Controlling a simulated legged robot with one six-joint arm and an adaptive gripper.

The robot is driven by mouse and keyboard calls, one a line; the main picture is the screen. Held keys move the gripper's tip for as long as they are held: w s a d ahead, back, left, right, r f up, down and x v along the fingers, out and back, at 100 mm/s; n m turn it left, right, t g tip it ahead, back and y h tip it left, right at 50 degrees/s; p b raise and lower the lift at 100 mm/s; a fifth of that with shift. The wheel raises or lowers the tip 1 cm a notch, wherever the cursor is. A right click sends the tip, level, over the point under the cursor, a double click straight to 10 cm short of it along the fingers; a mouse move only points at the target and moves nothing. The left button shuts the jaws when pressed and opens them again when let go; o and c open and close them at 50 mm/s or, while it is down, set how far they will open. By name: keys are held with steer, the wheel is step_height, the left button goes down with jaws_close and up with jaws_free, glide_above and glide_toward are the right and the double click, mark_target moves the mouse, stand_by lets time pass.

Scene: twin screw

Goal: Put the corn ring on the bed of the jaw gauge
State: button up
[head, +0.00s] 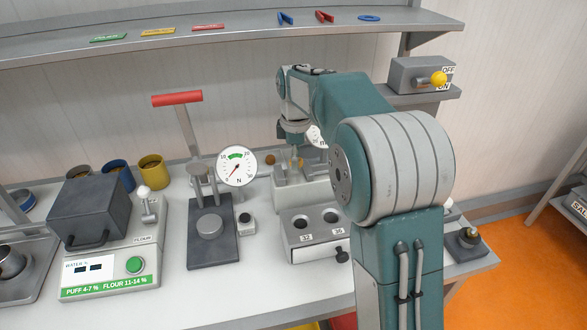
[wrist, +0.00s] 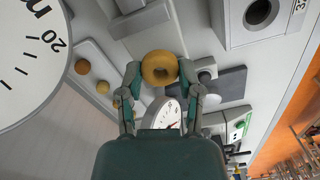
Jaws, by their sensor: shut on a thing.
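The corn ring (wrist: 160,68) is a yellow ring with a dark hole. My gripper (wrist: 160,72) is shut on it, one finger on each side, in the wrist view. In the head view my gripper (head: 297,163) is at the back of the bench, above a light grey block, and the ring is too small to make out clearly. A dial marked in m-units, apparently the jaw gauge's, shows large in the wrist view (wrist: 30,55) and partly behind my arm in the head view (head: 315,136). I cannot clearly make out the gauge's bed.
A grey box with two holes marked 32 and 36 (head: 313,230) stands in front of the gripper. A force press with a round dial (head: 237,167) and red-handled lever (head: 177,98) stands to the left. Small brown and yellow balls (wrist: 82,66) lie near the ring's left side.

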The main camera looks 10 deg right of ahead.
mark_target(293, 176)
steer(key=shift+w+f, duration=0.2)
steer(key=shift+f, duration=0.05)
steer(key=shift+w+a+f, duration=0.1)
steer(key=shift+w+f, duration=0.05)
steer(key=shift+f, duration=0.8)
steer(key=shift+w+a+f, duration=0.1)
steer(key=shift+w+f, duration=0.05)
steer(key=shift+f, duration=0.75)
steer(key=o, duration=0.7)
steer(key=shift+f, duration=0.1)
steer(key=shift+c, duration=0.2)
step_height(293, 176, up, 11)
steer(key=shift+f, duration=0.1)
steer(key=shift+s+r, duration=0.1)
steer(key=shift+r, duration=0.7)
